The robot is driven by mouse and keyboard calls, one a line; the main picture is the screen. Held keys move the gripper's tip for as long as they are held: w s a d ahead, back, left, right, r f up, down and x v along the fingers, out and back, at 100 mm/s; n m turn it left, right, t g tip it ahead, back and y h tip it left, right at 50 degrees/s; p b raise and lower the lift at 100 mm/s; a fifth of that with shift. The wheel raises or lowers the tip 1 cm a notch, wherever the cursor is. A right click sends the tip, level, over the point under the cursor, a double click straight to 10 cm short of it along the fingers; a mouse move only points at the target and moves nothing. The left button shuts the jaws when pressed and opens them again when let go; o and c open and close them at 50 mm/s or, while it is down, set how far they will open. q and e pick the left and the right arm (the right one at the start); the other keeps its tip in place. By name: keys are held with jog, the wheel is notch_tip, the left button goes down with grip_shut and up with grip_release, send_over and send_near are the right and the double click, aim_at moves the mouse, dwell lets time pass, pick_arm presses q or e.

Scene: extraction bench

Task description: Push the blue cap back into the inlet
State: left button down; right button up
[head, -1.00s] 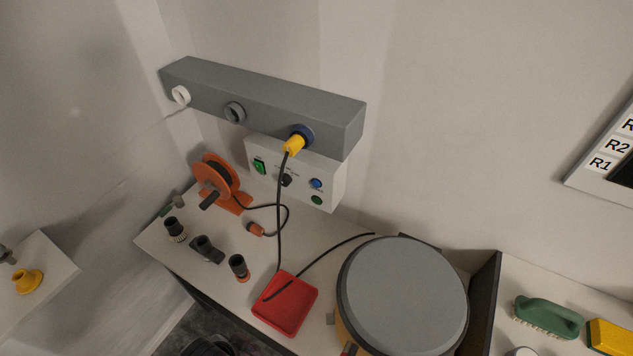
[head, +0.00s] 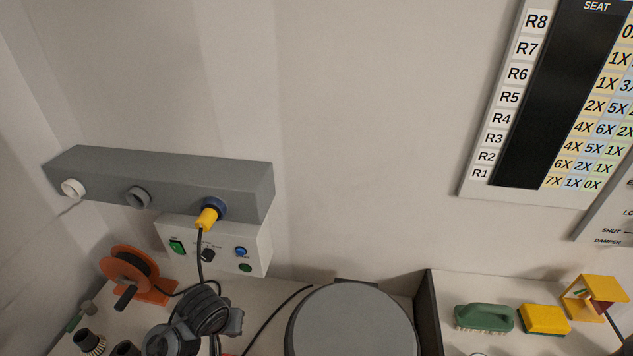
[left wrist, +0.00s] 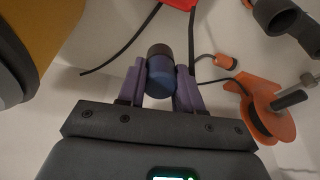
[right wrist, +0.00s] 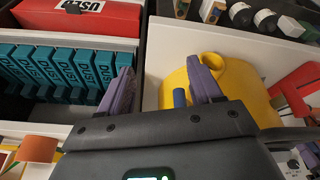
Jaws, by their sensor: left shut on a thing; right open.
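In the left wrist view my left gripper (left wrist: 160,68) is shut on the blue cap (left wrist: 160,82), a short blue cylinder with a dark end. In the head view my left arm shows at the bottom; its fingers and the cap are hidden or too unclear to tell. A grey wall bar (head: 160,180) carries a white port (head: 72,188), a grey port (head: 138,197) and a blue-ringed inlet (head: 217,207). A yellow plug (head: 207,218) with a black cable sits in the blue-ringed inlet. My right gripper (right wrist: 160,67) is open, well away from the bar.
A control box (head: 218,247) with buttons is below the bar. An orange cable reel (head: 130,271) stands at left. A large round grey lid (head: 352,325) is right of my arm. A yellow container (right wrist: 235,85) and teal boxes (right wrist: 62,72) lie beyond my right gripper.

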pick_arm(q)
jog(key=w+a+p+v, duration=0.1)
jog(key=p+v, duration=3.1)
jog(key=p, duration=0.2)
jog(key=shift+w+r, duration=0.35)
jog(key=shift+r, duration=0.15)
jog(key=shift+t, duration=0.3)
